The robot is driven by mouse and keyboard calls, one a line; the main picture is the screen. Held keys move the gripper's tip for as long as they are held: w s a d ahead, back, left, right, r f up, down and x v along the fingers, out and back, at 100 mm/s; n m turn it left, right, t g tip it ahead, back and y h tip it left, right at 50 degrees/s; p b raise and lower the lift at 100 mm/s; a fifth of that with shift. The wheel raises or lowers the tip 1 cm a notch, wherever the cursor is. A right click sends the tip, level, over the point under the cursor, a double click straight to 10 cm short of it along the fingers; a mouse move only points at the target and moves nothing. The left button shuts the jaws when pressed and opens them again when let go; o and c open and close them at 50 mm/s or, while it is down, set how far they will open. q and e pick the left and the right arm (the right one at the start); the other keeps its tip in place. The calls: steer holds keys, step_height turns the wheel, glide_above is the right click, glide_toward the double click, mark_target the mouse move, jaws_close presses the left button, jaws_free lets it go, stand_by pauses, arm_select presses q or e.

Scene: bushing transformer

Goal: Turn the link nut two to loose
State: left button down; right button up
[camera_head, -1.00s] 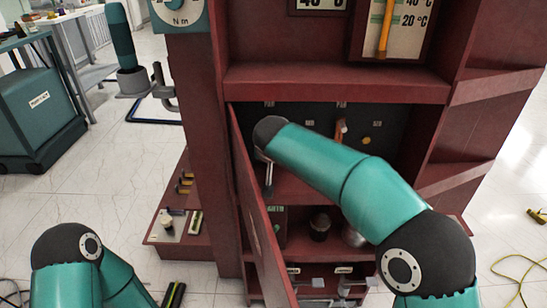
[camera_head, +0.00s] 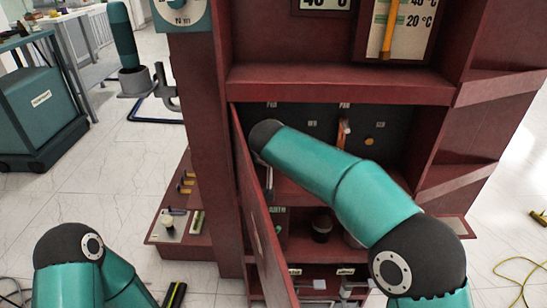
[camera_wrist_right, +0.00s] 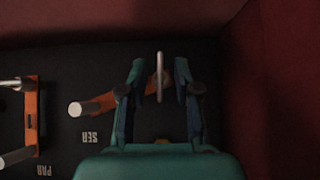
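In the right wrist view my right gripper (camera_wrist_right: 159,72) has its two fingers apart, one on each side of a pale, thin piece (camera_wrist_right: 160,78), possibly the link nut seen edge-on. Dark gaps show on both sides of it. This piece sits at one end of an orange link bar (camera_wrist_right: 105,102); a silver round stud (camera_wrist_right: 80,109) is at the bar's other end, above the label SER (camera_wrist_right: 90,138). My left gripper is out of view.
A second orange link (camera_wrist_right: 33,115) with silver studs is at the left of the wrist view, by the label PAR. Dark red walls are close above and to the right. In the head view, the cabinet's open door (camera_head: 262,225) stands beside my right arm.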

steer(key=shift+s+r, duration=0.15)
steer(key=shift+r, duration=0.2)
steer(key=v, duration=0.6)
steer(key=shift+s, duration=0.4)
